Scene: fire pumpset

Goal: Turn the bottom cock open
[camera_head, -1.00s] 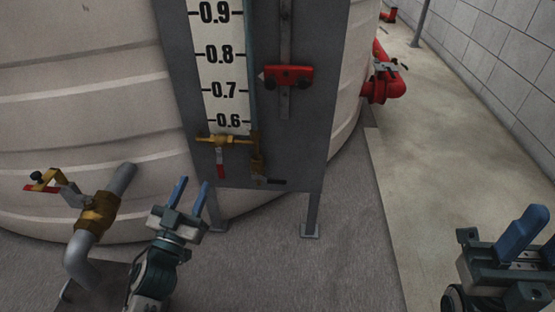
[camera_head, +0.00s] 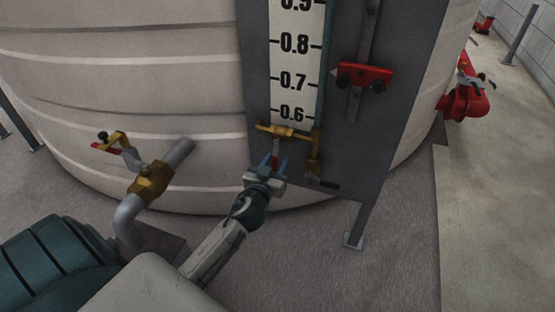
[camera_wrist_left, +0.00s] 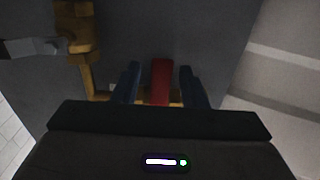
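A brass cock (camera_head: 283,131) sits at the foot of the level gauge, under the 0.6 mark. Its red lever handle (camera_head: 275,150) hangs down. My left gripper (camera_head: 274,164) is just below the cock, with its blue fingers pointing up at the handle. In the left wrist view the red handle (camera_wrist_left: 160,82) stands between the two open fingers (camera_wrist_left: 160,86), with a gap on each side. A brass pipe (camera_head: 315,150) goes down beside it to a small dark-handled drain valve (camera_head: 322,183). My right gripper is out of view.
A brass ball valve (camera_head: 148,183) with a red-and-yellow handle is on a tank pipe at left. A red sliding marker (camera_head: 364,76) is above right of the cock. The grey gauge panel (camera_head: 350,135) stands close behind the gripper.

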